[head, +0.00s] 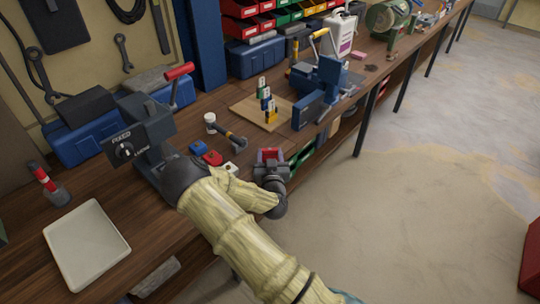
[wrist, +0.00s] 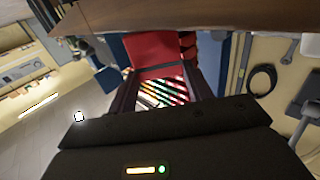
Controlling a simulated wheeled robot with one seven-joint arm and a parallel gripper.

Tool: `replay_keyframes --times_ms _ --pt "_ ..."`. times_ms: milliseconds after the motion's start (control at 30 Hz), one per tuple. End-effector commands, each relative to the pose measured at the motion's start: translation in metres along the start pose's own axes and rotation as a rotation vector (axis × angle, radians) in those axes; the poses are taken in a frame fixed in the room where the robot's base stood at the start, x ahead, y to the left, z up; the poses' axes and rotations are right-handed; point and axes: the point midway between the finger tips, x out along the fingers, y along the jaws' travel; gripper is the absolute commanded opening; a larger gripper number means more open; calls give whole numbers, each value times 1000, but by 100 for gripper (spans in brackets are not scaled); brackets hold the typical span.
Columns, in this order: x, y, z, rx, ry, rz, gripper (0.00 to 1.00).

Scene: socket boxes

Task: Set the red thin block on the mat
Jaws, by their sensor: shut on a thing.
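My gripper (head: 271,166) is at the front edge of the bench, near the middle of the head view. It is shut on a red thin block (head: 270,153), which shows above the dark jaws. In the wrist view the red block (wrist: 155,47) stands between the dark fingers. A flat tan square (head: 244,110), which looks like the mat, lies on the bench beyond and above the gripper. The held block is apart from it. Small green, blue and yellow pieces (head: 266,101) stand in a row on the tan square.
Blue (head: 198,147), red (head: 213,158) and white (head: 230,169) pieces lie left of my gripper, near a dark-headed hammer (head: 231,138) and a white jar (head: 210,121). A blue vise (head: 323,92) stands right of the tan square. A pale tray (head: 85,247) lies far left.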

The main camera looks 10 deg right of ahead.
Motion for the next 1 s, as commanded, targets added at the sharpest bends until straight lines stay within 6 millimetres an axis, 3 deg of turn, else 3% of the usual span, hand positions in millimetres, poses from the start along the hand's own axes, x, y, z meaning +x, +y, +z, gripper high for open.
replay_keyframes --times_ms 333,367,433,467,833,1000 --pt "0 0 3 1 2 0 26" --pt "0 0 2 0 1 0 56" --pt "0 0 2 0 1 0 70" --pt "0 0 2 0 1 0 72" --pt "0 0 -2 0 1 0 72" --pt "-18 0 0 2 -1 0 72"
